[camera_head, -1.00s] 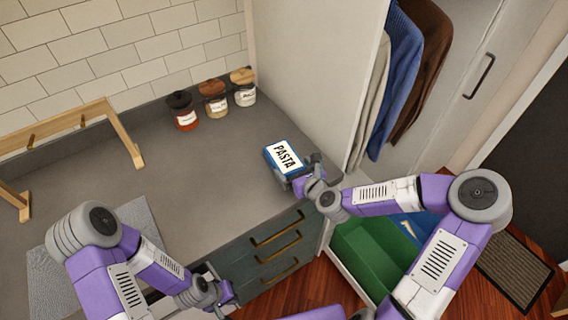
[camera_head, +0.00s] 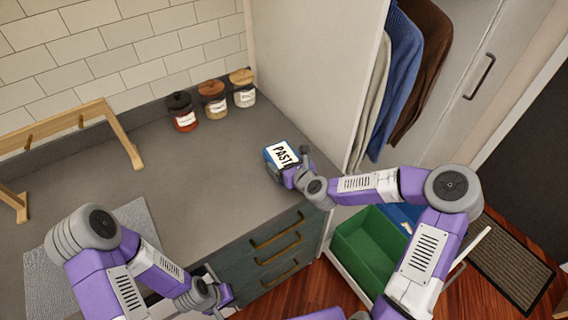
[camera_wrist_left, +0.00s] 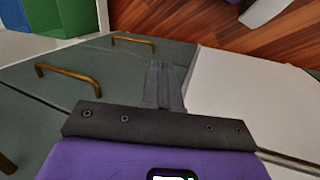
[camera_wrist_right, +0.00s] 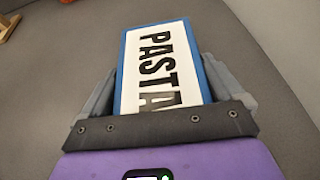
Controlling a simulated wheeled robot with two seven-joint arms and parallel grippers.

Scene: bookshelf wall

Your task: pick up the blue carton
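The blue carton (camera_head: 277,151) stands on the grey counter near its right end, with a white label reading PASTA on its top face. My right gripper (camera_head: 292,165) is at the carton's near right side. In the right wrist view the carton (camera_wrist_right: 158,62) lies between the two spread fingers of my right gripper (camera_wrist_right: 160,90), one finger on each side. I cannot tell whether they touch it. My left gripper (camera_head: 224,297) is low in front of the counter's drawers. In the left wrist view its fingers (camera_wrist_left: 165,85) are together and empty.
Several lidded jars (camera_head: 213,98) stand along the back wall. A wooden rack (camera_head: 120,135) and a grey mat (camera_head: 140,222) are on the left. A tall white panel (camera_head: 310,70) rises just behind the carton. A green bin (camera_head: 368,248) is below right. The mid-counter is clear.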

